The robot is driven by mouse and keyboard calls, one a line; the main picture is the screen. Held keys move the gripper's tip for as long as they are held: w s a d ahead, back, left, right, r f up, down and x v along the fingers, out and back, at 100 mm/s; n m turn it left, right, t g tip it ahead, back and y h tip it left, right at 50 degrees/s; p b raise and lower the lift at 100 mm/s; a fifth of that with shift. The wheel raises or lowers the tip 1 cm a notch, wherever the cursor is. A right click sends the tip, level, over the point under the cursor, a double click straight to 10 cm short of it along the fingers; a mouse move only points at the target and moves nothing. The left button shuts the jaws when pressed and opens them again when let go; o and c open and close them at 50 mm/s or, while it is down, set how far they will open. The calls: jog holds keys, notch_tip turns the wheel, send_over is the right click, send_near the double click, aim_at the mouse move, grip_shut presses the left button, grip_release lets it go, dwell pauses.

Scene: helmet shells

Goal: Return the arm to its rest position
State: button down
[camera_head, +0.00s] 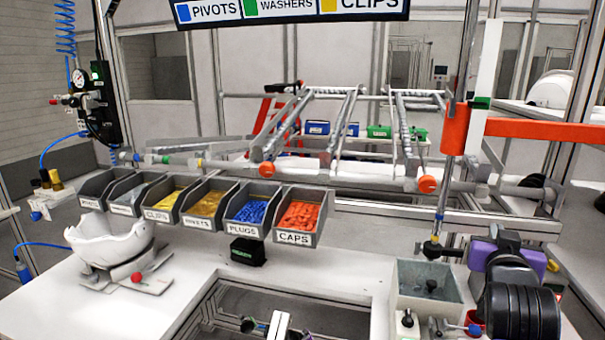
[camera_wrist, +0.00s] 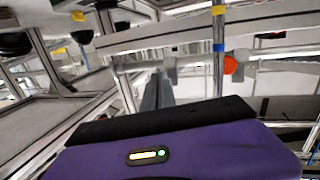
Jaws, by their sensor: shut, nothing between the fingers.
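My gripper (camera_wrist: 158,88) shows in the wrist view as grey fingers close together beyond its purple and black body. The fingers are shut with nothing between them. In the head view, my purple and black arm is folded at the lower right, beside a grey open box. The fingertips cannot be made out there. In the wrist view, a pale rail and an orange round knob (camera_wrist: 230,66) lie beyond the fingers.
A row of labelled bins (camera_head: 247,214) with small parts spans the bench. A white helmet shell (camera_head: 108,240) sits on a stand at left. A grey box (camera_head: 428,300) stands near my arm at right. A vertical post (camera_head: 443,205) rises close by.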

jog(key=s+a+f+n+t+y, duration=0.2)
jog(key=s+a+f+n+y, duration=0.1)
jog(key=s+a+f, duration=0.5)
jog(key=s+a+f+n+t+y, duration=0.3)
jog(key=s+a+f, duration=0.25)
jog(key=s, duration=0.55)
jog(key=s+a+f+g+y, duration=0.1)
jog(key=s+a+f, duration=0.1)
jog(key=s, duration=0.8)
jog(key=s+a+f+g+y, duration=0.1)
jog(key=s+a+f+g, duration=0.1)
jog(key=s, duration=0.7)
jog(key=s+a+f+g, duration=0.1)
jog(key=s+a+f, duration=0.2)
jog(key=s, duration=0.7)
jog(key=shift+s+g+y, duration=0.3)
jog(key=shift+g+y, duration=0.1)
